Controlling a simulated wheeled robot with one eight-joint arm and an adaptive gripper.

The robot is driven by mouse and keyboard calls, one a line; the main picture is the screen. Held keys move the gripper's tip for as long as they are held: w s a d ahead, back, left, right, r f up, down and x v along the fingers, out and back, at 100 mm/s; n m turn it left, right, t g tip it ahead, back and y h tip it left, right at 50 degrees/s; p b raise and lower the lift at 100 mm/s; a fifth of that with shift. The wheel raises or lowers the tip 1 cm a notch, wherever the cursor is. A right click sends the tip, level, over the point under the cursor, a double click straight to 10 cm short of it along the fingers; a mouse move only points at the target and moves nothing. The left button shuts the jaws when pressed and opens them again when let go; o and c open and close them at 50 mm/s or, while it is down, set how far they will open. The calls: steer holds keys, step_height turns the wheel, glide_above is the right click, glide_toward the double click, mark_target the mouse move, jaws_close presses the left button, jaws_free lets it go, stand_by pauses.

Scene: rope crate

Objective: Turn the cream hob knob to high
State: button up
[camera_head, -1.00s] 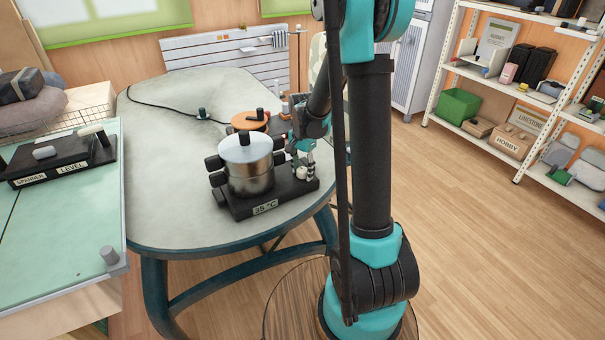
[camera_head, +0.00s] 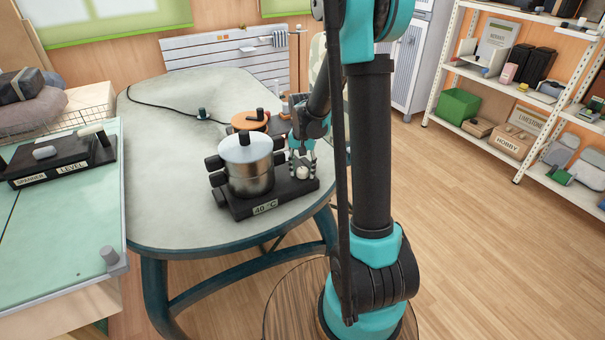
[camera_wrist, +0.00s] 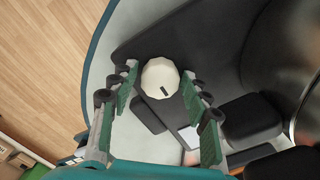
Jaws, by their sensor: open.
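The cream knob (camera_wrist: 160,77) is round with a faceted rim and a dark mark on its face, which points to the lower right in the wrist view. It sits on the dark hob (camera_head: 243,209), whose label reads 40 °C. My gripper (camera_wrist: 159,86) is open, with one finger on each side of the knob; whether the tips touch it I cannot tell. In the head view my gripper (camera_head: 301,160) is at the hob's right end and partly hides the knob. A steel pot (camera_head: 248,180) with a pale lid stands on the hob.
The pot is close to my gripper on its left. An orange-topped item (camera_head: 245,121) stands behind the pot on the grey table (camera_head: 165,205). Dark blocks (camera_wrist: 250,117) lie beside the pot in the wrist view. The table's left part is mostly clear.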

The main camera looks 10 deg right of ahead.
steer(key=n, duration=0.6)
stand_by(0.3)
steer(key=n, duration=0.6)
steer(key=shift+r, duration=0.1)
steer(key=shift+c, duration=0.4)
